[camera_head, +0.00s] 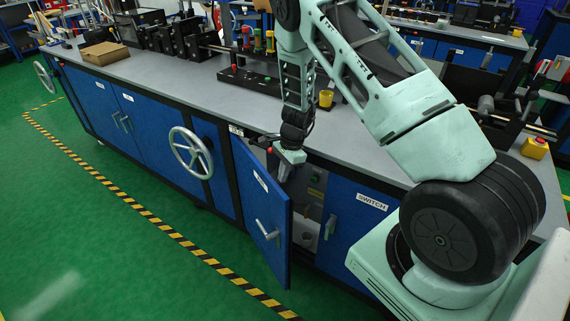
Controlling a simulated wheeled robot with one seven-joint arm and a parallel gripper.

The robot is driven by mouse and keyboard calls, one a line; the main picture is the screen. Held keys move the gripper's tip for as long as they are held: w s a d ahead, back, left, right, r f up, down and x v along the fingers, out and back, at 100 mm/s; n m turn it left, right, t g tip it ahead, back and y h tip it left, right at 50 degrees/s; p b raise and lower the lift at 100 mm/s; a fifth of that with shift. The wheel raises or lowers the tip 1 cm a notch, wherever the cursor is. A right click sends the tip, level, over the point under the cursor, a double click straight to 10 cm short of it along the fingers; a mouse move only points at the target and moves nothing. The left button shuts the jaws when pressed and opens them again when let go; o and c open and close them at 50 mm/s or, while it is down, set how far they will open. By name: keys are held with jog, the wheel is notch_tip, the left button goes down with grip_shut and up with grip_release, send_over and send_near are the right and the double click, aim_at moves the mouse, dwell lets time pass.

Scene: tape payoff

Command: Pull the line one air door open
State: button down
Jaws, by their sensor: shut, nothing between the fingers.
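A blue door (262,205) in the front of the long bench stands swung partly outward, hinged on its left side. It has a silver bar handle (267,230) and a small white label too small to read. Behind it part of the cabinet's inside (312,205) shows, with grey fittings. My gripper (283,176) is shut and empty, pointing down near the top of the opening, just behind the door's upper edge. I cannot tell whether it touches the door. My gripper is apart from the handle.
A blue door labelled SWITCH (355,218) is shut to the right. A grey handwheel (190,153) sticks out left of the open door. Tools and a yellow cup (326,98) stand on the grey benchtop (190,85). Green floor (110,230) is clear in front.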

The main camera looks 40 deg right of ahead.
jog(key=shift+x, duration=2.2)
jog(key=shift+a, duration=0.15)
